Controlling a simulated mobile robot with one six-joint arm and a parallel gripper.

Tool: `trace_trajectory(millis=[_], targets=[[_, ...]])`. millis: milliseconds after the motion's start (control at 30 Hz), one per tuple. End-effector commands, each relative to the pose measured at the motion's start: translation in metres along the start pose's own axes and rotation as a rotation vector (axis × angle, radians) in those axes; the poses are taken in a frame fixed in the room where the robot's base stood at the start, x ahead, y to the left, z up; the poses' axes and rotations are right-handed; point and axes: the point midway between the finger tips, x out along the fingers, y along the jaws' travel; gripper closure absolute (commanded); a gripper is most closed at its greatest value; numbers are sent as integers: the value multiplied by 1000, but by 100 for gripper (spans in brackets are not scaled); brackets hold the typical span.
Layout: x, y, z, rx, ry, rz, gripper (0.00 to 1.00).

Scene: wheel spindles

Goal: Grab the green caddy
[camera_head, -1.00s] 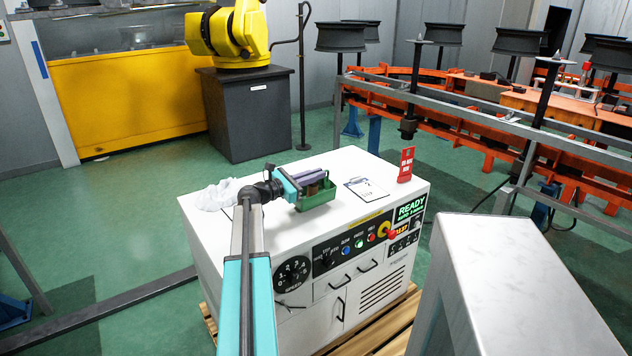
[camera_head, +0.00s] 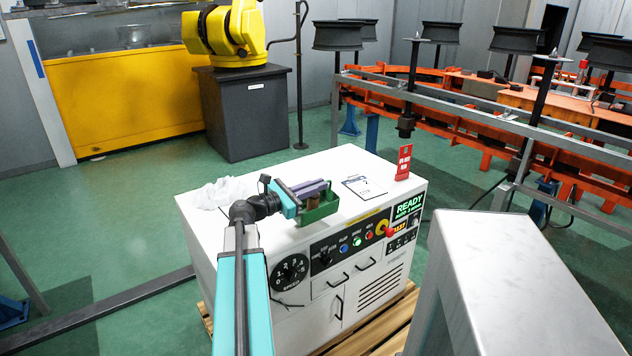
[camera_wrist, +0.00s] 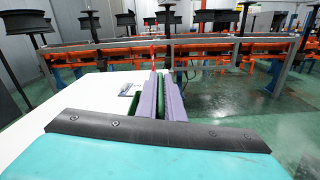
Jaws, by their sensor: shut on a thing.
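The green caddy (camera_head: 318,214) is an open green tray with brownish things inside, at the front part of the white machine's top. My gripper (camera_head: 316,189) reaches it from the left, its purple fingers lying along the caddy's upper part, shut on it. In the wrist view, my gripper (camera_wrist: 161,85) shows two long purple fingers close together, with thin strips of green caddy (camera_wrist: 185,82) beside them. The fingers hide most of the caddy there. I cannot tell whether its base touches the top.
The white machine (camera_head: 230,225) carries a crumpled white cloth (camera_head: 222,193) at left, a clipboard (camera_head: 364,187) and a red sign (camera_head: 404,162) at right. A grey panel (camera_head: 530,270) stands at the right front. An orange conveyor (camera_head: 490,135) with a grey rail runs behind.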

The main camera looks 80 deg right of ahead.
Motion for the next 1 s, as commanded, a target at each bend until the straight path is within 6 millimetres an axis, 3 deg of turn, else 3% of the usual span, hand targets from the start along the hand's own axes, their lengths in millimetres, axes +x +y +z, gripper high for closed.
trace_trajectory(millis=[400, 1000], targets=[[-21, -34, 11, -1, 0, 1, 100], [-24, -38, 12, -1, -1, 0, 100]])
